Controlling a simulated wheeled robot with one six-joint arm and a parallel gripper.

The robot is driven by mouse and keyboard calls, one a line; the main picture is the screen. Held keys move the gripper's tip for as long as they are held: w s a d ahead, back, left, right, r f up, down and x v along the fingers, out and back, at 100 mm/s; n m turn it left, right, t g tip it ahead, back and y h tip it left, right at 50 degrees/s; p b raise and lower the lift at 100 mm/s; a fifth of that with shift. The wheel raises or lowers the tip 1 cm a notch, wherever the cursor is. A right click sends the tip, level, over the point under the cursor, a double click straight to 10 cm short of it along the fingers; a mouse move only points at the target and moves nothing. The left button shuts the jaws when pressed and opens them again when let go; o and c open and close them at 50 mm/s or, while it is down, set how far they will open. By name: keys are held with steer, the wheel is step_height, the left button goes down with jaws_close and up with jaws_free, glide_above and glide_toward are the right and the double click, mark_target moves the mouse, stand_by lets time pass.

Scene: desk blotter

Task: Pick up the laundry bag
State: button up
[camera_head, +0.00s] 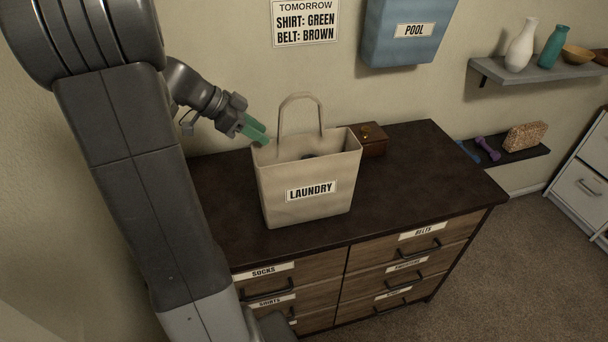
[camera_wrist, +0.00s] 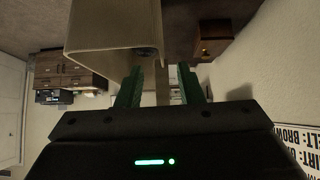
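The beige laundry bag (camera_head: 307,185) stands upright on the dark dresser top, with a LAUNDRY label on its front. Its looped handle (camera_head: 320,115) stands up above the open rim. My gripper (camera_head: 262,136) has green fingers and is at the bag's upper left, near the rim and left of the handle. In the wrist view my gripper (camera_wrist: 160,70) is open, with the fingers apart. The bag (camera_wrist: 110,28) fills the upper left there, and a pale strip lines up between the fingers. I cannot tell whether the fingers touch the bag. Something dark shows inside it.
A small brown box (camera_head: 372,140) sits behind the bag's right side. The dresser top (camera_head: 425,180) is clear to the right. A blue POOL bag (camera_head: 405,45) hangs on the wall above. A shelf (camera_head: 540,70) with vases is at the right.

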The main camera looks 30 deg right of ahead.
mark_target(273, 139)
steer(key=p+x, duration=0.1)
steer(key=x, duration=0.5)
steer(key=shift+d+r, duration=0.15)
steer(key=shift+r, duration=0.05)
steer(key=shift+d+f+p, duration=0.3)
steer(key=shift+d+f, duration=0.05)
steer(key=shift+f, duration=0.1)
jaws_close()
